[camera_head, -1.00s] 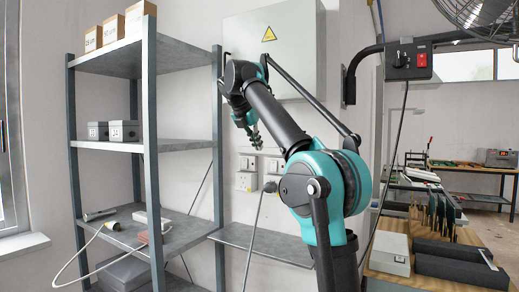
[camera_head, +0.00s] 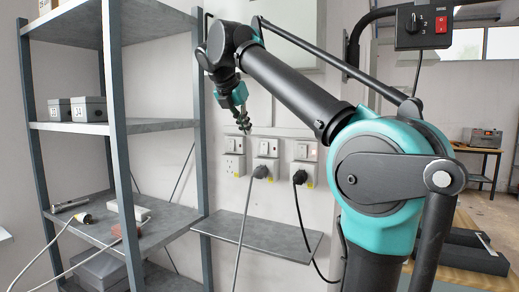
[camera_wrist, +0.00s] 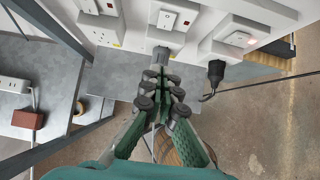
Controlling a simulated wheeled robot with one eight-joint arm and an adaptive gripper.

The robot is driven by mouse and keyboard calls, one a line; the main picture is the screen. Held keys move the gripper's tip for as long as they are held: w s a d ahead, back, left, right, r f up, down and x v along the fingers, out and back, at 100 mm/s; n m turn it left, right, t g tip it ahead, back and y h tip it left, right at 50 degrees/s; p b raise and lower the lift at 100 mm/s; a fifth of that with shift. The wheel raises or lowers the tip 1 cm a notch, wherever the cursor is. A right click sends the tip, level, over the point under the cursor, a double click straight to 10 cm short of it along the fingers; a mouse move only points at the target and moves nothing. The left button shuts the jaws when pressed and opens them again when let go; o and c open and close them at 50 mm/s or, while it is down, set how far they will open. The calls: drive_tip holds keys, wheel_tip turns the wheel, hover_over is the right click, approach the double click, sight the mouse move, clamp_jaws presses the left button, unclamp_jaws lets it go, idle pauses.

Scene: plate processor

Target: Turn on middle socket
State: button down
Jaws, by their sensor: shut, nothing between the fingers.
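Three white wall sockets with rocker switches sit in a row. The middle socket (camera_head: 265,149) holds a grey plug (camera_head: 261,172) with a grey cable; in the wrist view it (camera_wrist: 167,22) lies straight beyond my fingertips. The left socket (camera_head: 234,158) has no plug. The right socket (camera_head: 303,152) holds a black plug (camera_head: 300,177), and a red light shows at its switch in the wrist view (camera_wrist: 238,39). My gripper (camera_head: 246,128) is shut and empty, just above the left and middle sockets in the head view. In the wrist view my gripper (camera_wrist: 160,78) points at the grey plug. Contact is not visible.
A grey metal shelf rack (camera_head: 118,125) stands left of the sockets, holding boxes and a power strip. A narrow grey ledge (camera_head: 262,236) lies below the sockets, with cables hanging past it. A switch box (camera_head: 422,27) is at the upper right.

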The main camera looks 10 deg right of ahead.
sight(264, 151)
drive_tip(key=shift+f, duration=0.1)
drive_tip(key=x, duration=0.9)
drive_tip(key=shift+w+d+f, duration=0.25)
drive_tip(key=w, duration=0.1)
drive_tip(key=d, duration=0.1)
drive_tip(key=w, duration=0.1)
drive_tip(key=shift+w+d+f, duration=0.25)
drive_tip(key=shift+w+d, duration=0.05)
drive_tip(key=shift+d, duration=0.1)
drive_tip(key=shift+w+d, duration=0.25)
drive_tip(key=shift+w, duration=0.05)
drive_tip(key=shift+w+d+f, duration=0.15)
drive_tip(key=shift+w+f, duration=0.05)
drive_tip(key=shift+w, duration=0.05)
drive_tip(key=shift+r, duration=0.15)
drive_tip(key=shift+r, duration=0.7)
